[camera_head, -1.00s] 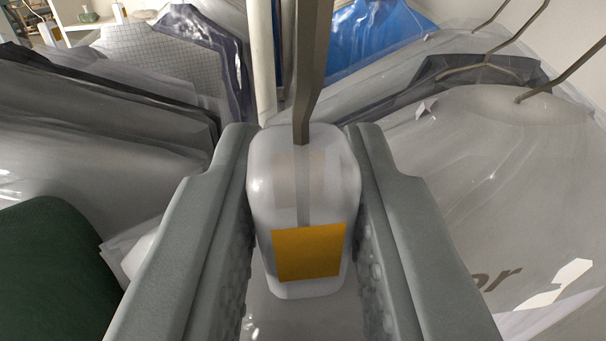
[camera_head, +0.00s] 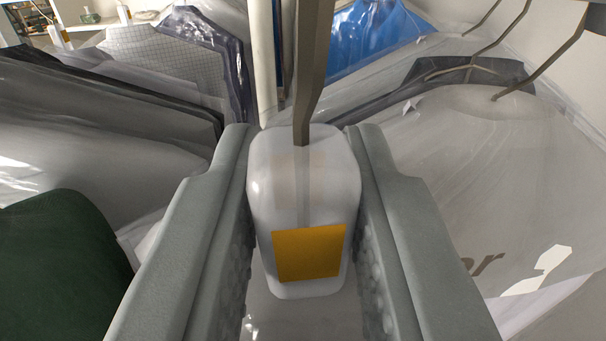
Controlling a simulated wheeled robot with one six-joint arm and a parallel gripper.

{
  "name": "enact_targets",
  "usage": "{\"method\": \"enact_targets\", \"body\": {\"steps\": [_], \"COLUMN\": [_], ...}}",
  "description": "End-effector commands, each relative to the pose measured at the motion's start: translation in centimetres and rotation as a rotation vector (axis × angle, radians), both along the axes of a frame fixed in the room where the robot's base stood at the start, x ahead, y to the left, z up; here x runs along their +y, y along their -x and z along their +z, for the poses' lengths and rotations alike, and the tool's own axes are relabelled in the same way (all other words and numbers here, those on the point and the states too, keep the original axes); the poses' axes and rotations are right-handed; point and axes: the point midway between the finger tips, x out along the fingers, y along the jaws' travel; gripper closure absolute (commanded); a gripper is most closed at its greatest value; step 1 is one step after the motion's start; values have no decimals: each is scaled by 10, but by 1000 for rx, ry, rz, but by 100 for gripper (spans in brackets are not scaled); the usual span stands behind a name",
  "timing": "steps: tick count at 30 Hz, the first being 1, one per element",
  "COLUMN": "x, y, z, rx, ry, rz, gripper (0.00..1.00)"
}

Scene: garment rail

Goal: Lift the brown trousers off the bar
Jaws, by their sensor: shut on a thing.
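My gripper (camera_head: 305,215) is shut on a white plastic block (camera_head: 330,208) with an orange label (camera_head: 309,252) on its face. A grey-brown metal hanger stem (camera_head: 312,80) rises out of the block's top and leaves the picture at the upper edge. A clear plastic cover (camera_head: 295,318) shows below the block between my fingers. I cannot make out the brown trousers themselves. The bar is not in view.
Plastic-covered garments hang close on both sides: a dark green one (camera_head: 60,265), grey ones (camera_head: 110,140) and a checked one (camera_head: 165,60) at left, a blue one (camera_head: 375,35) behind, a clear-covered one (camera_head: 500,170) at right. A pale upright post (camera_head: 262,60) stands behind the block.

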Motion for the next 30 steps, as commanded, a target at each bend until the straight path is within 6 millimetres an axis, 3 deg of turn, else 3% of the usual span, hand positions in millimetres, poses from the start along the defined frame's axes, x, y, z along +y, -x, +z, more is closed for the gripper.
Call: {"method": "enact_targets", "body": {"steps": [30], "x": [0], "y": [48], "z": [2], "rx": [-3], "ry": [0], "rz": [0], "gripper": [100]}}
